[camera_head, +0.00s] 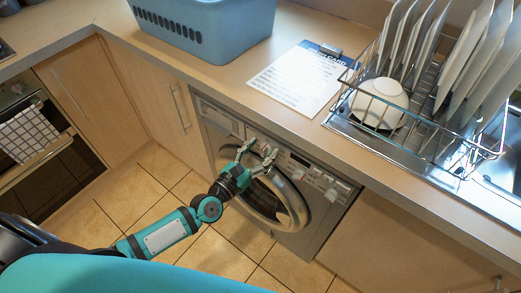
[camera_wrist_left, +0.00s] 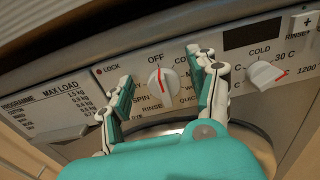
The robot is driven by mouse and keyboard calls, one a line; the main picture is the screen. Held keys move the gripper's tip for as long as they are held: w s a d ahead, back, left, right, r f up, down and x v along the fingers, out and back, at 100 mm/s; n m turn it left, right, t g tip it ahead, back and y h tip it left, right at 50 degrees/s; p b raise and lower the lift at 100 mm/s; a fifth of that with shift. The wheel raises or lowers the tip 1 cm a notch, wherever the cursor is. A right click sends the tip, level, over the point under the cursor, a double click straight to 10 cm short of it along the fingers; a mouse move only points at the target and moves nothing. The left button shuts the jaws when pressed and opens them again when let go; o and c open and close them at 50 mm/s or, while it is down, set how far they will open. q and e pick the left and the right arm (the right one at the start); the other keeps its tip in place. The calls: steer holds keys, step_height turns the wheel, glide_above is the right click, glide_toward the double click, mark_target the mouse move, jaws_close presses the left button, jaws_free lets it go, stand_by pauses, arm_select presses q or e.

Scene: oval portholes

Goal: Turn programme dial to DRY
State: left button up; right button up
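The washing machine (camera_head: 290,185) stands under the counter, its control panel along the top front. In the left wrist view the white programme dial (camera_wrist_left: 163,82) has a red pointer line that runs roughly up towards OFF. Labels such as SPIN and RINSE show around it; I cannot read DRY, and fingers cover some of the ring. My left gripper (camera_wrist_left: 164,92) is open, one finger on each side of the dial with gaps between. In the head view the left gripper (camera_head: 259,148) is at the panel above the round door. My right gripper is not in view.
A second dial (camera_wrist_left: 265,74) by COLD and 30 C sits to the right, below a dark display (camera_wrist_left: 252,33). On the counter are a blue basket (camera_head: 205,30), a clipboard card (camera_head: 297,78) and a dish rack (camera_head: 420,115) with plates and a bowl.

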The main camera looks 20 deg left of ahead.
arm_select(q)
steer(key=c, duration=0.9)
steer(key=shift+c, duration=0.9)
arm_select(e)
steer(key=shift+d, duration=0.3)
